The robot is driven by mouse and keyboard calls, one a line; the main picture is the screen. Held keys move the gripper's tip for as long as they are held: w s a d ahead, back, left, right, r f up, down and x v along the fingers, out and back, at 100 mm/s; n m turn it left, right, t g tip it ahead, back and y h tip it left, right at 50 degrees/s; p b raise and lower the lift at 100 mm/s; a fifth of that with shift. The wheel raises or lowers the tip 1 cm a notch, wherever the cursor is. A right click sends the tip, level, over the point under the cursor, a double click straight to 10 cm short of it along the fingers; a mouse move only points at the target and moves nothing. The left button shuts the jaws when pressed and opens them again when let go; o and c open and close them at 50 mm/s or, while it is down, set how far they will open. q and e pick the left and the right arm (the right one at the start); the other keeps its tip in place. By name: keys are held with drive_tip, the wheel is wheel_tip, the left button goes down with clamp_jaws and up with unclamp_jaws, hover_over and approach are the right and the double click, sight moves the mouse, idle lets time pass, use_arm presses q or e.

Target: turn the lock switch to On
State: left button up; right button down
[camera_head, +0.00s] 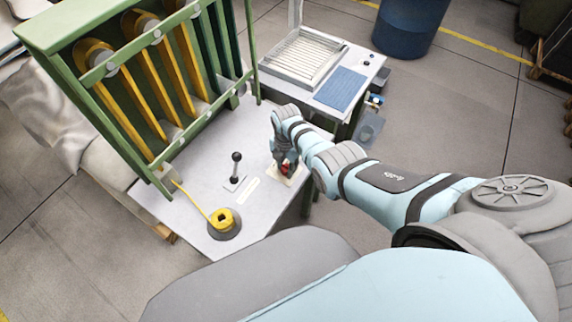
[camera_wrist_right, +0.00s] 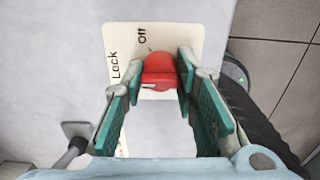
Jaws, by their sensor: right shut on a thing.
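The red lock switch (camera_wrist_right: 158,70) sits on a cream plate (camera_wrist_right: 182,35) in the right wrist view. The plate reads "Lock" and "Off"; no "On" label shows. In the head view the switch (camera_head: 286,168) is a small red spot at the right part of the grey table, mostly covered by my right gripper. My right gripper (camera_wrist_right: 159,75) is shut on the switch, with one teal-padded finger on each side of it. A small light mark shows on the knob's left side. My left gripper is not in view.
A black-knobbed lever (camera_head: 236,170) and a yellow spool (camera_head: 223,219) on a grey base stand left of the switch. A green frame with yellow bars (camera_head: 160,75) rises at the table's back. A white machine (camera_head: 315,65) stands behind; a blue barrel (camera_head: 408,25) is farther off.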

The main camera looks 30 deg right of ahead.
sight(286, 165)
drive_tip(key=c, duration=1.2)
unclamp_jaws()
drive_tip(key=shift+c, duration=0.2)
wheel_tip(286, 165, up, 12)
